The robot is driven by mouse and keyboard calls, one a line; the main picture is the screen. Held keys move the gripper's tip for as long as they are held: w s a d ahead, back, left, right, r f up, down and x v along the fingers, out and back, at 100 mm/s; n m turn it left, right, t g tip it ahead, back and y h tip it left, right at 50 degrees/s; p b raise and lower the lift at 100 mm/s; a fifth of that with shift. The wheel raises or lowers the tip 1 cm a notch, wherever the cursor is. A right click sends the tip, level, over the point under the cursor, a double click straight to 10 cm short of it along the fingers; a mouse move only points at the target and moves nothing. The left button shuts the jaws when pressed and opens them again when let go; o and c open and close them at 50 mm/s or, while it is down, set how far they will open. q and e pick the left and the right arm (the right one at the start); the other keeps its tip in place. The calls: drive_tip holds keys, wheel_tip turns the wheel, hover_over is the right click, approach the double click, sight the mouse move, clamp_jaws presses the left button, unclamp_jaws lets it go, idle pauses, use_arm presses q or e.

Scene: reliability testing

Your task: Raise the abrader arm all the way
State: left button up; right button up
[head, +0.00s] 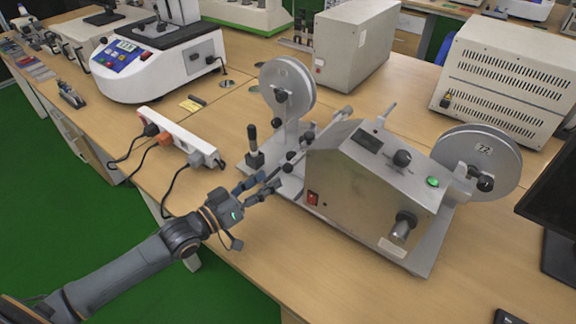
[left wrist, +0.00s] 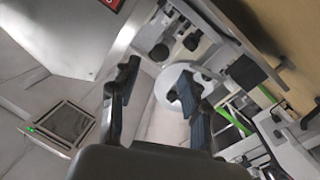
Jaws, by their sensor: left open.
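The abrader (head: 365,170) is a silver machine with a sloped metal housing, standing on the wooden bench in the head view. A slim metal arm with dark knobs (head: 308,144) runs along its left side; I take this to be the abrader arm, and its exact angle is hard to tell. My left gripper (head: 261,186) is open at the near left corner of the machine, close to the lower end of that arm. Contact cannot be told. In the left wrist view, the open fingers (left wrist: 155,92) show the machine's metal parts and a pale disc beyond them. My right gripper is out of view.
A white power strip (head: 182,137) with plugs and cables lies left of the machine. Wheels stand at its left (head: 288,86) and right (head: 480,160). A black-handled post (head: 253,146) stands near the gripper. Bare bench lies in front of the machine.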

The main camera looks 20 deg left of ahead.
sight(284, 169)
use_arm(q)
drive_tip(key=x, duration=0.6)
drive_tip(key=shift+w+d, duration=0.2)
drive_tip(key=shift+w, duration=0.15)
drive_tip(key=shift+w+d, duration=0.3)
drive_tip(key=shift+w, duration=0.2)
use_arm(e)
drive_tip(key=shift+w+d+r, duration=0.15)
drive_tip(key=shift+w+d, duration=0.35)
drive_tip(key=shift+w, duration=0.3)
use_arm(q)
clamp_jaws()
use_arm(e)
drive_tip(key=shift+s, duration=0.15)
